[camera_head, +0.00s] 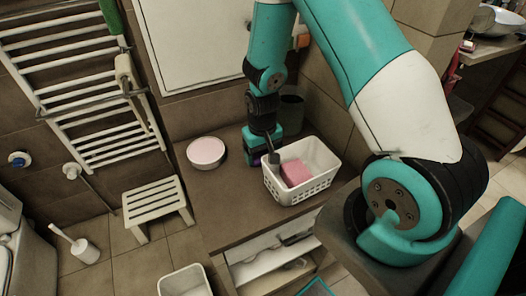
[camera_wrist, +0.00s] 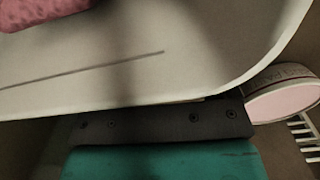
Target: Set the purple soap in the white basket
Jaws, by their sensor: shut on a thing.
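The white basket (camera_head: 299,186) stands upright on the brown counter, and its wall fills much of the wrist view (camera_wrist: 180,60). A pink block (camera_head: 295,173) lies inside it and shows at the top left of the wrist view (camera_wrist: 40,10). My gripper (camera_head: 257,160) is low at the basket's left side, outside the wall. It is shut, and a small dark purple patch, seemingly the purple soap (camera_head: 256,162), shows at its lower end. The basket wall hides the fingertips in the wrist view, so the hold is not clear.
A round pink-topped tub (camera_head: 206,152) stands on the counter (camera_head: 230,205) left of my gripper. A grey cup (camera_head: 291,110) stands behind the basket. A white stool (camera_head: 152,200) and a white bin (camera_head: 185,281) are on the floor. The counter's front left is clear.

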